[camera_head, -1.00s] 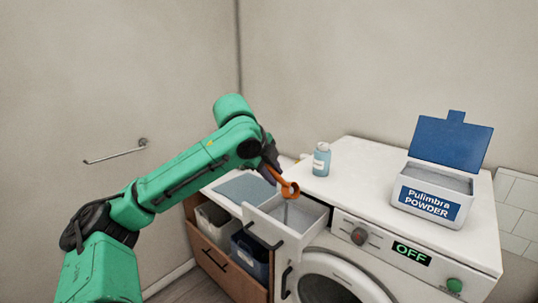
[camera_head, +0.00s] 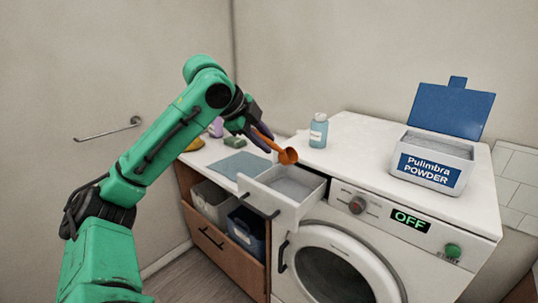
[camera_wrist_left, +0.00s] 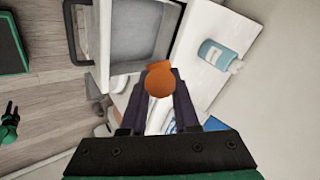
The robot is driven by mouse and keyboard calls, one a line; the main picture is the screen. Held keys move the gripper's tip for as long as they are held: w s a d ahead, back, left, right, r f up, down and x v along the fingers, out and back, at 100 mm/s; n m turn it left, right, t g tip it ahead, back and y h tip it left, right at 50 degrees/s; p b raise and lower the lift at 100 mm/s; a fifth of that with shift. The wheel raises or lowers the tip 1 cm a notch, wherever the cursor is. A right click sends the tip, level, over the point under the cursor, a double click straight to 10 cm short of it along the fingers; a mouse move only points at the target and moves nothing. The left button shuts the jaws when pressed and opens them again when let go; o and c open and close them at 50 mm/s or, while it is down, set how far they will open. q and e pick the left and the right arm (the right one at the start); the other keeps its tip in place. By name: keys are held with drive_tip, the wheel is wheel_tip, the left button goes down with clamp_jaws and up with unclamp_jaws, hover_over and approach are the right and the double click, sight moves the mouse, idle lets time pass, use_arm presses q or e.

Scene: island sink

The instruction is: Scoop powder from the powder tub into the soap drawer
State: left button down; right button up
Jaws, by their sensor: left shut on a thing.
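My left gripper (camera_head: 252,122) is shut on the handle of an orange scoop (camera_head: 288,156). It holds the scoop above the back left edge of the open soap drawer (camera_head: 262,194). In the left wrist view, the scoop's round bowl (camera_wrist_left: 160,82) sticks out beyond the fingers, and the drawer (camera_wrist_left: 133,58) lies beyond it. The drawer's inside looks pale grey; I cannot tell how much powder lies in it or in the scoop. The powder tub (camera_head: 428,172) stands on the washer at the right, its blue lid (camera_head: 452,108) raised. My right gripper is out of view.
A blue bottle (camera_head: 318,132) stands on the washer top (camera_head: 365,160) behind the drawer. A blue-grey mat (camera_head: 240,165) lies on the counter to the left, above a pull-out with bins (camera_head: 246,236). The washer top between bottle and tub is clear.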

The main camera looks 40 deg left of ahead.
use_arm(q)
drive_tip(key=a+n+t+h+b, duration=0.1)
drive_tip(key=n+b, duration=0.1)
drive_tip(key=b, duration=0.1)
drive_tip(key=s+n+t+h+b, duration=0.1)
drive_tip(key=n+b, duration=0.1)
drive_tip(key=b, duration=0.2)
drive_tip(key=s+a+f+n+t+h+b, duration=0.1)
drive_tip(key=n+t+b, duration=0.1)
drive_tip(key=b, duration=0.2)
drive_tip(key=shift+a+n+h, duration=0.35)
drive_tip(key=shift+n+h, duration=0.05)
drive_tip(key=shift+r, duration=0.5)
